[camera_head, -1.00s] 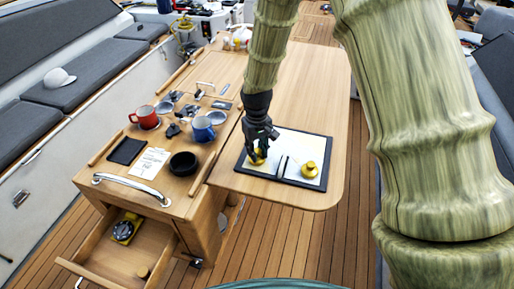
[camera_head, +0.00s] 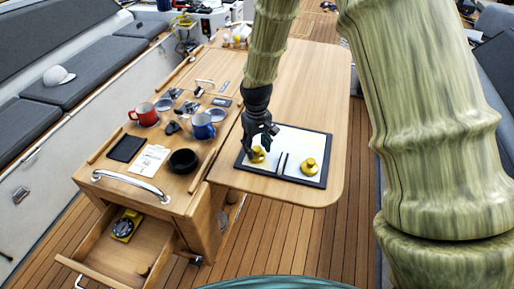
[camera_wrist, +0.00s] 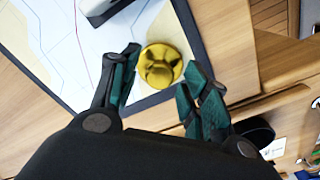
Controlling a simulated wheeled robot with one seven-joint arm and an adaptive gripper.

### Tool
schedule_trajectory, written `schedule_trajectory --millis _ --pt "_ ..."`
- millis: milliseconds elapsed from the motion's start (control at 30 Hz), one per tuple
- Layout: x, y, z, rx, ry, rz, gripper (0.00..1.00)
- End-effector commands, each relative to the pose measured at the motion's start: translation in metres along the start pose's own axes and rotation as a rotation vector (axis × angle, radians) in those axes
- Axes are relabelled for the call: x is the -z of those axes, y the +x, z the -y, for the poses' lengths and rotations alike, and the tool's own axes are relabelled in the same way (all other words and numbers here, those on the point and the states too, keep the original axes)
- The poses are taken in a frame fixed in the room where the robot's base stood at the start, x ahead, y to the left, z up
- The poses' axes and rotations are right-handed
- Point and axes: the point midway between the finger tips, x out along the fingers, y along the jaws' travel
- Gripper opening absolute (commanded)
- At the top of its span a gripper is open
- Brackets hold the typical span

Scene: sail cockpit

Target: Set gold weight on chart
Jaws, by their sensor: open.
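One gold weight (camera_head: 258,154) sits on the left part of the chart (camera_head: 290,139), inside its dark frame. A second gold weight (camera_head: 309,166) sits on the right part of the chart. My gripper (camera_head: 262,141) is just above the left weight. In the wrist view the left weight (camera_wrist: 161,66) lies just beyond and between the open fingertips (camera_wrist: 160,75), on the corner of the chart (camera_wrist: 90,50). The fingers do not appear to touch it.
A black bowl (camera_head: 183,161), a blue mug (camera_head: 203,127) and a red mug (camera_head: 144,114) stand on the cabinet to the left. An open drawer (camera_head: 118,250) holds a yellow device (camera_head: 126,225).

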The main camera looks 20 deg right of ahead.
Motion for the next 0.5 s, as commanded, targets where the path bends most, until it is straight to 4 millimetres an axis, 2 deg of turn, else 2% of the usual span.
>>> schedule_trajectory --millis 500 --pt "0.001 -0.059 0.000 0.000 0.000 -0.004 0.46"
